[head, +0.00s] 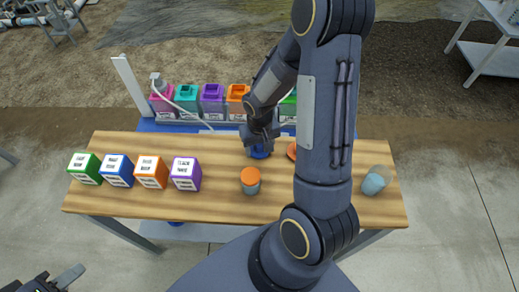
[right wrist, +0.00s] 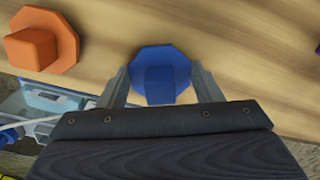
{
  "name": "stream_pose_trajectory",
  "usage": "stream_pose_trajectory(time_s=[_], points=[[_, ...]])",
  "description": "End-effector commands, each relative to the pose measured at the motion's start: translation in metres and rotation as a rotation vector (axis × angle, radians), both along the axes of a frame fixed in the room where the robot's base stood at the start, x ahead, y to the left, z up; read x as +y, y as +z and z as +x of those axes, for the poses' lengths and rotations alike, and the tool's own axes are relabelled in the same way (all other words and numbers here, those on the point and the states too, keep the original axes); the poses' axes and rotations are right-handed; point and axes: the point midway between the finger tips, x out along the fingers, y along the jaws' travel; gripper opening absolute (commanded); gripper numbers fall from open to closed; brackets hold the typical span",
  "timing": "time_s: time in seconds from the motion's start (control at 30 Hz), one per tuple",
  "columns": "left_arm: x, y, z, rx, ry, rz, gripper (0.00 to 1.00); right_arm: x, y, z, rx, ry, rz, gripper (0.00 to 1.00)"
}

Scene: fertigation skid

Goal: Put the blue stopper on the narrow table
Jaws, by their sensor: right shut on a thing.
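The blue stopper (right wrist: 162,72) is an octagonal disc with a square grip on top. In the head view the blue stopper (head: 259,154) is at the back edge of the wooden table (head: 225,205). My right gripper (head: 258,143) reaches down over it. In the right wrist view my right gripper (right wrist: 162,85) has its fingers on both sides of the grip. I cannot tell whether the stopper touches the wood. My left gripper (head: 55,278) is at the bottom left corner, partly cut off, with its fingers apart and empty. I cannot tell which table is the narrow one.
An orange stopper (right wrist: 40,42) lies beside the blue one. An orange-topped jar (head: 250,181), a clear jar (head: 376,180) and several labelled boxes (head: 150,172) stand on the wooden table. Coloured tanks (head: 212,102) line its back. A white table (head: 495,58) stands at far right.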

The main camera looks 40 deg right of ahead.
Motion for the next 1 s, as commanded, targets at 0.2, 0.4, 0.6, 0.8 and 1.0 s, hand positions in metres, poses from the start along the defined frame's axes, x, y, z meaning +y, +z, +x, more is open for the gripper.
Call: stream_pose_trajectory(time_s=[0.2,0.4,0.6,0.8,1.0], points=[[0.0,0.001,0.0,-0.001,0.0,0.0,0.36,0.0,0.001,0.001,-0.001,0.001,0.0,0.37],[0.0,-0.002,0.0,-0.001,0.0,0.0,0.36,0.0,-0.002,0.001,-0.001,0.001,0.0,0.64],[0.0,-0.002,0.0,-0.001,0.0,0.0,0.36,0.0,-0.002,0.001,-0.001,0.001,0.0,0.81],[0.0,-0.001,0.0,-0.001,0.0,0.0,0.36,0.0,-0.001,0.001,-0.001,0.001,0.0,0.81],[0.0,0.002,0.0,-0.001,0.0,0.0,0.36,-0.001,0.017,0.002,-0.007,0.001,-0.001,0.81]])
